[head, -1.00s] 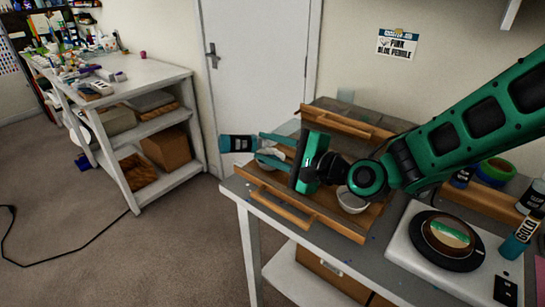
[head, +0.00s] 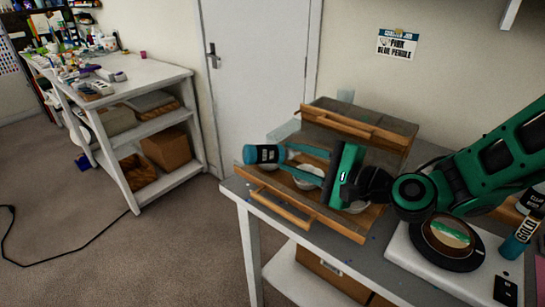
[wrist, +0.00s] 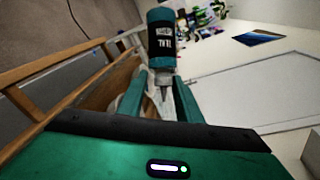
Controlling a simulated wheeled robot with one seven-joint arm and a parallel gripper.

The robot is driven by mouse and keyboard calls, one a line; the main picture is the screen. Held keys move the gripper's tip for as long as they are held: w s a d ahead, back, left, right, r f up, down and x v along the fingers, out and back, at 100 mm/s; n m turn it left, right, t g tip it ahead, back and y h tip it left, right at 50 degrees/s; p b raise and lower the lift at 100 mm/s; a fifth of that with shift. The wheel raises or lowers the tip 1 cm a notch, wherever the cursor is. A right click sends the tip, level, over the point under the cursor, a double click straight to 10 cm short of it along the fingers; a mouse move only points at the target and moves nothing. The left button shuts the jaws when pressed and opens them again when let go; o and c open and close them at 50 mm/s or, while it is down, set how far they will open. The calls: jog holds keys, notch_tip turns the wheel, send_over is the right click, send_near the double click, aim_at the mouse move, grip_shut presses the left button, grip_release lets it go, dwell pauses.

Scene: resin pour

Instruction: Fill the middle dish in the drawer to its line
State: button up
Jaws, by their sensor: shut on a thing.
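A teal bottle with a black label (head: 262,154) is held sideways at the left end of my gripper (head: 300,165), over the left part of the open wooden drawer (head: 345,228). In the wrist view the bottle (wrist: 162,40) has its narrow nozzle towards me, between the two teal fingers (wrist: 163,100). A white dish (head: 309,177) shows below the fingers, taken as the middle one. Another white dish (head: 356,207) is partly hidden under my gripper. The left dish is mostly hidden by the bottle. Fill levels and lines cannot be made out.
An upper wooden drawer front (head: 350,122) stands behind. A white scale with a dark round plate (head: 445,245) and a GOLD bottle (head: 520,235) are at right. The drawer handle (head: 282,207) juts out in front. A white shelf table (head: 140,75) stands far left.

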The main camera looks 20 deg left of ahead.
jog(key=shift+s+d+f, duration=0.1)
jog(key=shift+s+d, duration=0.05)
jog(key=shift+d, duration=0.7)
jog(key=shift+s+d, duration=0.3)
jog(key=shift+d, duration=0.2)
jog(key=shift+s+a, duration=0.1)
jog(key=shift+a, duration=0.05)
